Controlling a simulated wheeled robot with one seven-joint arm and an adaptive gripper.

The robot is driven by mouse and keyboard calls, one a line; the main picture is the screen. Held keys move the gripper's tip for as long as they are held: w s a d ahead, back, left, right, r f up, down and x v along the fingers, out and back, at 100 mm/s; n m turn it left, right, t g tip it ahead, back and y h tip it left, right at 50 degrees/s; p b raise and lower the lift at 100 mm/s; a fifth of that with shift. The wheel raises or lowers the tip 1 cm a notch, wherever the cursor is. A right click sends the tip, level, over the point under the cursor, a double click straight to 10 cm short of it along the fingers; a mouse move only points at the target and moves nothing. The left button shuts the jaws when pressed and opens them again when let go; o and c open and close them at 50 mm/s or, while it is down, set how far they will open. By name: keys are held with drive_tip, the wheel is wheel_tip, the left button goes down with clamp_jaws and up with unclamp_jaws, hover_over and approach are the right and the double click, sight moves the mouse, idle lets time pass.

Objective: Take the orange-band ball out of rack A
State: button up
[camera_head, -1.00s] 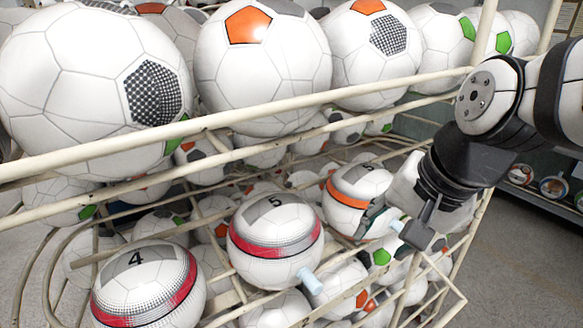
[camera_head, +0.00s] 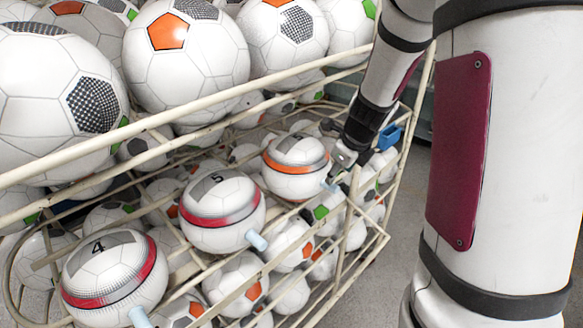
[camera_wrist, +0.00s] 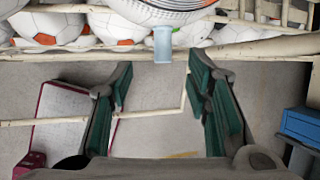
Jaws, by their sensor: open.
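The orange-band ball (camera_head: 296,167) is white with an orange band and a grey top. It rests on the rack's wire rails at the right end of a row of numbered balls. My gripper (camera_head: 343,160) is close at its right side, and contact cannot be told. In the wrist view my gripper (camera_wrist: 158,72) is open, its green-padded fingers apart with nothing between them. Beyond the fingertips is a light blue peg (camera_wrist: 163,45), with the underside of a ball (camera_wrist: 172,12) with a thin orange line above it.
Red-band balls marked 5 (camera_head: 221,212) and 4 (camera_head: 113,274) sit to the left. Cream wire rails (camera_head: 180,150) run between them and the larger balls above. More balls fill the rack below. A blue box (camera_wrist: 300,126) is at right in the wrist view. Grey floor is free at right.

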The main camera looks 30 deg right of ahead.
sight(332, 185)
drive_tip(key=b+x, duration=0.2)
drive_tip(key=x, duration=0.7)
drive_tip(key=shift+d+f, duration=0.1)
drive_tip(key=shift+d, duration=0.1)
clamp_jaws()
